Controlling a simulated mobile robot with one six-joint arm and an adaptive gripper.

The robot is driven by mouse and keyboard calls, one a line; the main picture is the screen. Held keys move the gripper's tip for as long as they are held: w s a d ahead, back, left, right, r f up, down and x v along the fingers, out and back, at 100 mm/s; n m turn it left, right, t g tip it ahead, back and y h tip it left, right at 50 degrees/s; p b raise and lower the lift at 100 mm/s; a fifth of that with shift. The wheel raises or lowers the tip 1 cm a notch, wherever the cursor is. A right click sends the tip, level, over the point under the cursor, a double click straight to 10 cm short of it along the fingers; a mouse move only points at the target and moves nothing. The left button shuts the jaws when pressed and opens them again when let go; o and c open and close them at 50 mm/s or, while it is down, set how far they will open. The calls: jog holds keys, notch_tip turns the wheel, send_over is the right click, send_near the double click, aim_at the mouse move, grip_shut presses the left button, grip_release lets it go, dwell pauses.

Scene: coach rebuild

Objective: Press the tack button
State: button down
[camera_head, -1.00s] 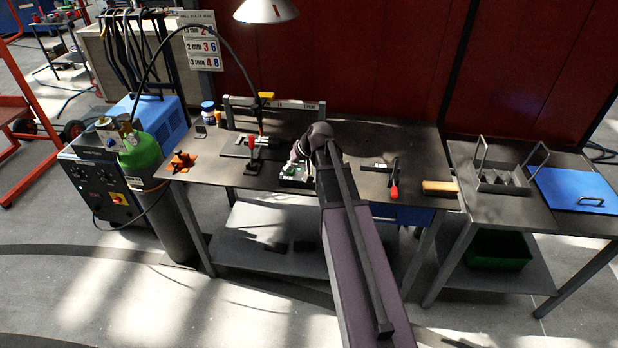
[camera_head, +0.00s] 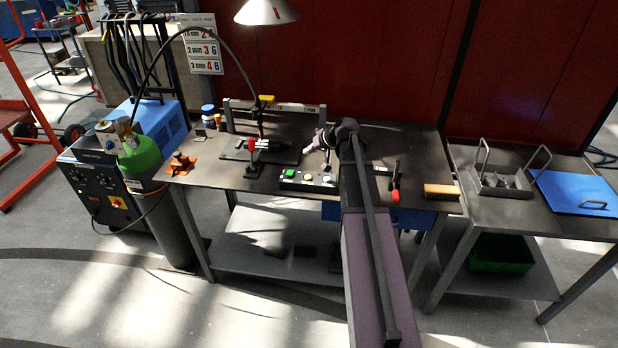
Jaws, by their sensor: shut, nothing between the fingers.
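A dark button box (camera_head: 313,186) lies near the front of the main workbench. On its top I see a green button (camera_head: 289,173), a yellowish button (camera_head: 308,177) and a pale button (camera_head: 327,180). The labels are too small to read, so I cannot tell which one is the tack button. My gripper (camera_head: 308,150) is shut and empty, pointing left. In the picture it shows just above the box, apart from the buttons. My arm passes in front of the box's right end and hides what lies there.
A red-handled clamp (camera_head: 252,146) stands left of the box beside a dark fixture plate (camera_head: 284,157). Another red-handled tool (camera_head: 395,188) and a wooden-backed brush (camera_head: 441,191) lie at the right. A lamp (camera_head: 267,11) hangs above. An orange piece (camera_head: 180,164) sits at the left.

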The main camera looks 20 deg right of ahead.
aim_at(309, 177)
jog(key=shift+f+b, duration=4.2)
jog(key=shift+f, duration=0.1)
jog(key=shift+f, duration=0.2)
jog(key=shift+f+b, duration=0.25)
jog(key=shift+b, duration=0.2)
jog(key=shift+f+b, duration=0.4)
jog(key=shift+b, duration=0.05)
jog(key=shift+r, duration=0.1)
jog(key=shift+r+p, duration=0.8)
jog(key=shift+p, duration=0.15)
jog(key=shift+r, duration=0.1)
jog(key=shift+r+p, duration=2.4)
jog(key=shift+p, duration=0.05)
